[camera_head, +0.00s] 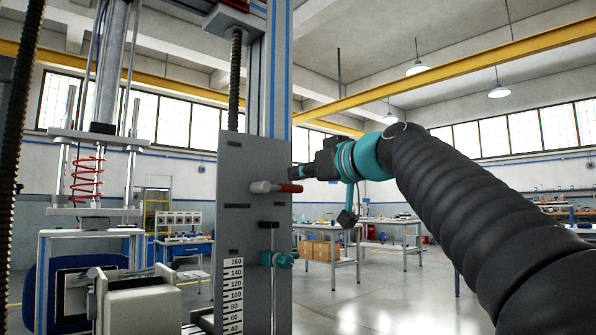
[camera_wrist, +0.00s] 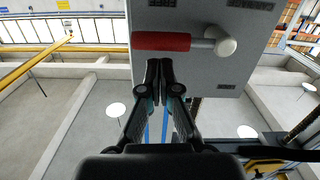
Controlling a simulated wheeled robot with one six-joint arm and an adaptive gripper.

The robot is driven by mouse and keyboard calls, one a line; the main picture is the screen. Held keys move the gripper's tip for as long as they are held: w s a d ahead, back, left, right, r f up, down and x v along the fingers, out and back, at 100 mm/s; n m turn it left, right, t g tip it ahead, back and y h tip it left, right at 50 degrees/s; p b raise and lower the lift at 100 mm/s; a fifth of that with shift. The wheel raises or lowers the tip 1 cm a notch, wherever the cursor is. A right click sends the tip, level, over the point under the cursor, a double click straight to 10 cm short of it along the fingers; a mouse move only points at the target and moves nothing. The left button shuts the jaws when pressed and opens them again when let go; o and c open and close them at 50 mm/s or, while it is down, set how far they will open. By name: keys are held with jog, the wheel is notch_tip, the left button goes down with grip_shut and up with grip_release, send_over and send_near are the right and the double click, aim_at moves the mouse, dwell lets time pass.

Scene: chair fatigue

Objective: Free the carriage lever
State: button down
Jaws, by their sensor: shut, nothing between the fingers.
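The carriage lever has a red grip (camera_head: 291,188) and a pale round hub (camera_head: 260,187), and lies about level across the upper part of a grey carriage plate (camera_head: 240,218). In the wrist view the red grip (camera_wrist: 160,41) and the white hub (camera_wrist: 226,47) show in front of the plate (camera_wrist: 205,77). My gripper (camera_head: 294,172) is shut and empty, just above the red grip in the head view. In the wrist view my gripper's fingertips (camera_wrist: 159,66) sit close beside the red grip; I cannot tell if they touch it.
A scale (camera_head: 233,295) is below left of the lever. A test rig with a red spring (camera_head: 87,180) stands at left. Workbenches (camera_head: 330,238) stand behind. Open floor lies to the right.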

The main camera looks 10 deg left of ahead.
jog(key=shift+w+f, duration=0.1)
jog(key=shift+f, duration=0.3)
dwell(0.3)
jog(key=s+d+r, duration=0.4)
jog(key=s+d, duration=0.3)
jog(key=d, duration=0.1)
jog(key=shift+s+r+p, duration=0.15)
jog(key=shift+r+p, duration=0.15)
jog(key=shift+p, duration=0.15)
dwell(0.6)
